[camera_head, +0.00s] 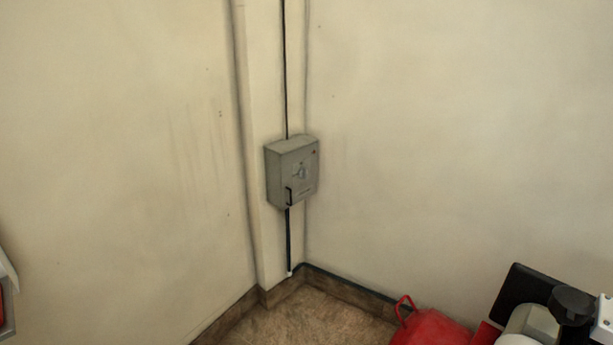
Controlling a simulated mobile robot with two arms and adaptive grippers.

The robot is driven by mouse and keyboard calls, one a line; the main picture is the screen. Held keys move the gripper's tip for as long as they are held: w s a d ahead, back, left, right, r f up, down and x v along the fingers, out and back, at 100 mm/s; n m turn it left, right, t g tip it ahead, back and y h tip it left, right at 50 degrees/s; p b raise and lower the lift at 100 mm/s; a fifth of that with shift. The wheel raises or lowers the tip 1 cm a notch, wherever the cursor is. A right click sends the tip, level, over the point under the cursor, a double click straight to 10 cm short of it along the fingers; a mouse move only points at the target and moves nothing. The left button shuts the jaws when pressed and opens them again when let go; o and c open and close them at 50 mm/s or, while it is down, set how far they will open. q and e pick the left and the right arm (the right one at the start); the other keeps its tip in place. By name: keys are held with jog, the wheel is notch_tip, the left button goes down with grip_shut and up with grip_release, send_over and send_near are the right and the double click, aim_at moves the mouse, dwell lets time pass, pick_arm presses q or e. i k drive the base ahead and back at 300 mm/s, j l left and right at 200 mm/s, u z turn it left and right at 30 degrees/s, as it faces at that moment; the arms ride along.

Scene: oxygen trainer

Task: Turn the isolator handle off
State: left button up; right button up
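The isolator is a grey box (307,182) mounted on a pale column in the corner, near the middle of the head view. A small round marking or fitting sits on the box's front, too small to read. I cannot tell from here whether the handle stands at on or off.
A black cable (285,70) runs down the column above and below the box. A red object with a loop handle (436,328) lies at the lower right, beside black, white and grey equipment (530,290). A white and red item (5,290) shows at the left edge. Brown floor (320,318) is bare below the box.

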aim_at(303, 172)
jog(key=i+u, duration=0.15)
jog(key=i, duration=1.6)
